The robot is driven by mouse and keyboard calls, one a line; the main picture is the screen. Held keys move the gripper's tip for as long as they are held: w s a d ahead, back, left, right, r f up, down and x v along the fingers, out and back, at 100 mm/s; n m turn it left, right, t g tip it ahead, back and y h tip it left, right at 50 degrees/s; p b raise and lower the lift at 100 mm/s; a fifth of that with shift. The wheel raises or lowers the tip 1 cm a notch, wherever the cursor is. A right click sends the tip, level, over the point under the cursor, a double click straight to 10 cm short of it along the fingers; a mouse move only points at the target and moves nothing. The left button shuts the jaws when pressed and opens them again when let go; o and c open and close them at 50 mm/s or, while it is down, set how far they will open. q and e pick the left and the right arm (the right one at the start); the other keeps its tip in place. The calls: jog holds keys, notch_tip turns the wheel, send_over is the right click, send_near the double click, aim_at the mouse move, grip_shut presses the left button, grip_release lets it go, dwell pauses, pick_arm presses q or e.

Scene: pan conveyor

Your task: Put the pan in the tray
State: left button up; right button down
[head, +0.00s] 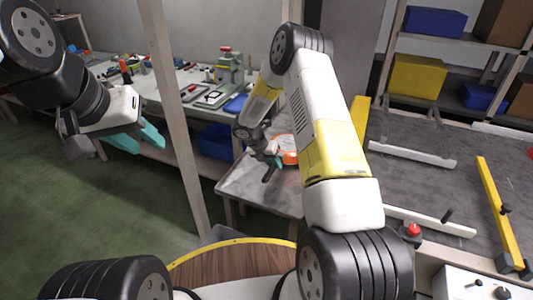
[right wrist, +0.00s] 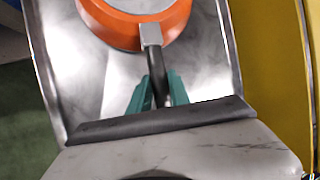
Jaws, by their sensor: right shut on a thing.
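The orange pan (head: 287,155) is over a shiny metal surface with raised edges (head: 235,185) in the middle of the head view. In the right wrist view the pan (right wrist: 180,25) is cut off at the top, and its dark handle (right wrist: 156,75) points toward my right gripper (right wrist: 158,92). The right gripper's teal fingers are shut on the handle. In the head view this gripper (head: 270,168) is partly hidden by its own arm. My left gripper (head: 138,139) is open and empty in the air at left. I cannot tell if the pan touches the metal.
A grey conveyor (head: 420,190) with white and yellow bars lies at right. A cluttered workbench (head: 175,85) stands behind. A pale post (head: 175,120) rises between my arms. A round wooden top (head: 235,265) is in front. Shelves with boxes (head: 417,77) stand back right.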

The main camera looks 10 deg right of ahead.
jog(key=shift+f, duration=0.7)
jog(key=c, duration=1.2)
grip_release()
jog(key=shift+a+r, duration=0.1)
